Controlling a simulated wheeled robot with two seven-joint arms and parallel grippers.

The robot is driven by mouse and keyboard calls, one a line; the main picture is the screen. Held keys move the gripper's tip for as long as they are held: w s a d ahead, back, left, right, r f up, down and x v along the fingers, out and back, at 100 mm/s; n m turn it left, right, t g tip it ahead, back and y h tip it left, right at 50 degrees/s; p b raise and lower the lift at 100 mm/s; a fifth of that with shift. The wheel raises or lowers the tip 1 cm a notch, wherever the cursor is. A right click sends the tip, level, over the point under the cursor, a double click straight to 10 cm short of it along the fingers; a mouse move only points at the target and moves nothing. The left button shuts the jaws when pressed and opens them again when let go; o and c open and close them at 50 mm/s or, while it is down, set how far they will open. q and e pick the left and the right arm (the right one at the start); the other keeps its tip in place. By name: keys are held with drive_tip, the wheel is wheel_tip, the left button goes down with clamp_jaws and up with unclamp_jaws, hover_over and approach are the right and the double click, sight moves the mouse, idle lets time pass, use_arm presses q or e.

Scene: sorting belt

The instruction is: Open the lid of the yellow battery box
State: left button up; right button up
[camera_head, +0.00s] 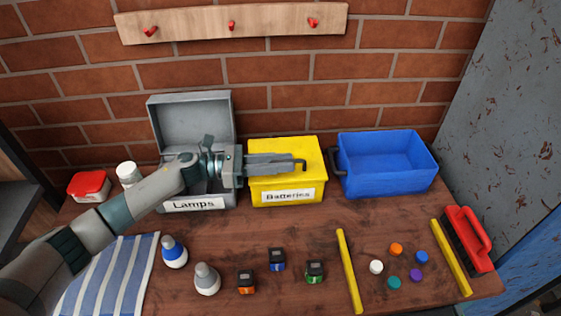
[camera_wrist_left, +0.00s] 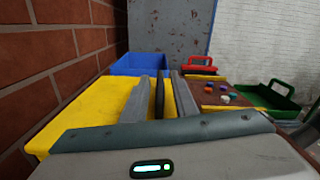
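The yellow battery box (camera_head: 288,186), with a "Batteries" label on its front, stands at the back middle of the table. Its yellow lid (camera_head: 296,147) is down; its top also shows in the left wrist view (camera_wrist_left: 82,112). My left gripper (camera_head: 298,163) lies level across the lid from the left. In the left wrist view its two grey fingers (camera_wrist_left: 161,92) are apart. A dark bar, seemingly the lid's handle (camera_wrist_left: 160,96), stands between them, with yellow showing beside it. The fingers hide part of the lid. My right gripper is in neither view.
An open grey "Lamps" box (camera_head: 190,112) stands left of the yellow box, partly behind my arm. A blue bin (camera_head: 386,165) stands close on the right. A brick wall (camera_head: 380,70) is behind.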

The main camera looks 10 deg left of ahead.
use_arm(q)
clamp_jaws()
